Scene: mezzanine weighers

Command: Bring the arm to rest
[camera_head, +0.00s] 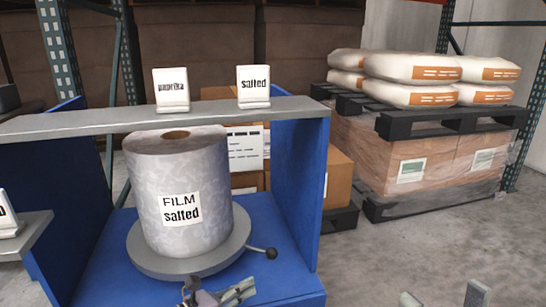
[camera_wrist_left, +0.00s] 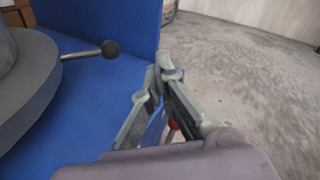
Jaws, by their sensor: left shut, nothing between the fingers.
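My left gripper (camera_head: 246,289) is low in the head view, just in front of the round grey turntable (camera_head: 150,262). Its fingers are together with nothing between them. In the left wrist view the closed fingertips (camera_wrist_left: 163,68) are over the edge of the blue stand (camera_wrist_left: 95,98), right of the turntable's black-knobbed lever (camera_wrist_left: 107,50), and apart from it. Two grey fingertips of my right gripper (camera_head: 442,298) show at the bottom right of the head view, spread apart with nothing seen between them. The rest of the right gripper is out of the picture.
A film roll (camera_head: 180,180) labelled "FILM salted" stands on the turntable. Above it, a grey shelf (camera_head: 210,110) holds a "paprika" sign (camera_head: 171,90) and a "salted" sign (camera_head: 253,87). Pallets with boxes and sacks (camera_head: 405,75) stand back right. Concrete floor (camera_head: 375,265) is clear at right.

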